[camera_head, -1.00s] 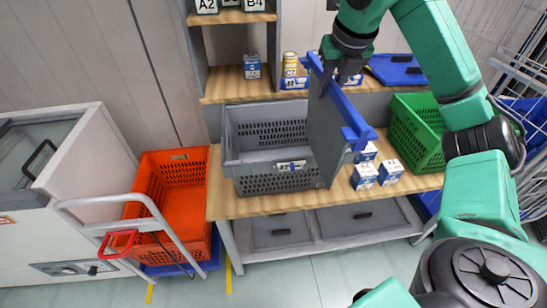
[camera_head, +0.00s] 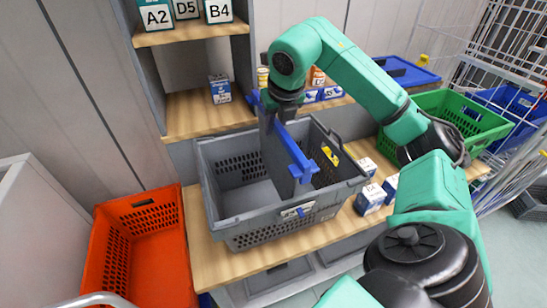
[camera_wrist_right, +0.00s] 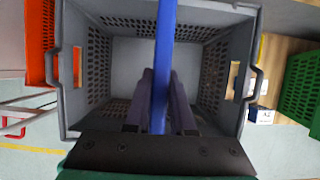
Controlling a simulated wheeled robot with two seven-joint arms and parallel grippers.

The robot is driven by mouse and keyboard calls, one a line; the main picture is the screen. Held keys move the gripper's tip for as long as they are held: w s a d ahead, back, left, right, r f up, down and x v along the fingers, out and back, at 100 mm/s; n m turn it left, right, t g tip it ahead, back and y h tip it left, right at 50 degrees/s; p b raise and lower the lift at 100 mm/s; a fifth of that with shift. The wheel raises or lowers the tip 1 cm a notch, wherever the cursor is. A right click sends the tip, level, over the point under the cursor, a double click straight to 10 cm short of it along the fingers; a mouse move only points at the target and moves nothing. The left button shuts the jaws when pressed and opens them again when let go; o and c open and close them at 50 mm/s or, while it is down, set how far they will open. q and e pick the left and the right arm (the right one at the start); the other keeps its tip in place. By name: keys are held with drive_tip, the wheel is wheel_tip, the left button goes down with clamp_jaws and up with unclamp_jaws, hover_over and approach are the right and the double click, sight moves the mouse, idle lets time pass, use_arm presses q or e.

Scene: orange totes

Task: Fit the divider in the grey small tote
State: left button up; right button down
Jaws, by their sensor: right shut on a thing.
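The grey small tote (camera_head: 232,205) stands on the wooden bench in the head view, and its rim also shows in the right wrist view (camera_wrist_right: 72,112). The divider, a grey panel with a blue top bar (camera_head: 294,150), is upright over the tote's opening, crossing its middle. Its lower part is hidden inside the tote, so I cannot tell whether it touches the floor. My right gripper (camera_head: 283,108) is shut on the divider's blue bar, which runs between the fingers (camera_wrist_right: 160,105) in the right wrist view. My left gripper is not in view.
An orange tote (camera_head: 140,250) stands left of the bench, and a green tote (camera_head: 455,115) is to the right. Small blue-and-white boxes (camera_head: 370,198) sit close to the grey tote's right side. Shelves with labelled boxes (camera_head: 187,20) rise behind.

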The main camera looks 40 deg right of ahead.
sight(274, 154)
wheel_tip(274, 154, down, 8)
drive_tip(key=shift+w+r, duration=0.1)
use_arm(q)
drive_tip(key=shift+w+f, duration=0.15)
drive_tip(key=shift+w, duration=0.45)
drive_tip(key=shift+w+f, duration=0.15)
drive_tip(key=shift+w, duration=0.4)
use_arm(e)
drive_tip(key=shift+w+f, duration=0.15)
drive_tip(key=shift+f, duration=0.05)
drive_tip(key=shift+f+b, duration=0.6)
drive_tip(key=shift+b, duration=0.25)
drive_tip(key=c, duration=0.8)
unclamp_jaws()
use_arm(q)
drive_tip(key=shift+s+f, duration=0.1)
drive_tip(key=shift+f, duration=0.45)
use_arm(e)
drive_tip(key=shift+o, duration=0.2)
drive_tip(key=shift+r, duration=0.1)
